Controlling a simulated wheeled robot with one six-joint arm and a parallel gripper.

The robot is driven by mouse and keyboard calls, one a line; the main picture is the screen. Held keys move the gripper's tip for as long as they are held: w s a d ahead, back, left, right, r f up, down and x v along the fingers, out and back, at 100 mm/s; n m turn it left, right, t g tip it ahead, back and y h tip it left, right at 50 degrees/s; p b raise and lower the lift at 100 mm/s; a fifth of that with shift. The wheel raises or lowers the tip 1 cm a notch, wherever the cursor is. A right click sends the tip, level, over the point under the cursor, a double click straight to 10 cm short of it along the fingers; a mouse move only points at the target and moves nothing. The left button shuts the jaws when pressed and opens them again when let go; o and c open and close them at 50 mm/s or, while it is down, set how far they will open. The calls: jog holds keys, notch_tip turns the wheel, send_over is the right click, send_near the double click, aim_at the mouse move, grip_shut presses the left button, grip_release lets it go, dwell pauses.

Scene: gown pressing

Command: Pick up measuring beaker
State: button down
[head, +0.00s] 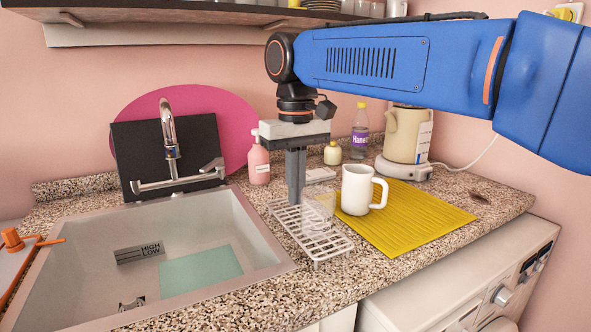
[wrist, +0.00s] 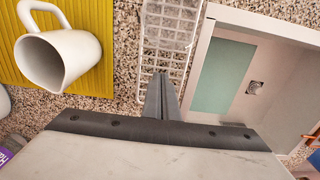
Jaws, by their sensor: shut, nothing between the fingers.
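A clear, see-through vessel that looks like the measuring beaker (head: 319,206) stands on a white wire rack (head: 326,247) beside the sink. It shows faintly in the wrist view (wrist: 170,25) at the top; its outline is hard to make out. My gripper (head: 295,200) points down over the rack, just left of the vessel in the head view, with its fingers together and empty. In the wrist view the fingertips (wrist: 160,80) are below the vessel in the picture. I cannot tell whether they touch the rack.
A white spouted jug (head: 356,190) stands on a yellow mat (head: 425,220), right of the rack. The sink (head: 190,283) lies left of it. A pink soap bottle (head: 259,160), a purple-labelled bottle (head: 360,133) and a beige kettle (head: 404,135) stand behind. A shelf (head: 160,30) hangs above.

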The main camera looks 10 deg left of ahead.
aim_at(319, 215)
jog(key=shift+f, duration=0.9)
jog(key=shift+s+d+r, duration=0.2)
jog(key=shift+s+d, duration=0.6)
jog(key=shift+s, duration=0.25)
jog(key=shift+s+d, duration=0.45)
jog(key=shift+s, duration=0.1)
jog(key=shift+s+d, duration=0.75)
jog(key=shift+s, duration=0.25)
jog(key=shift+s+d, duration=0.7)
jog(key=shift+s, duration=0.3)
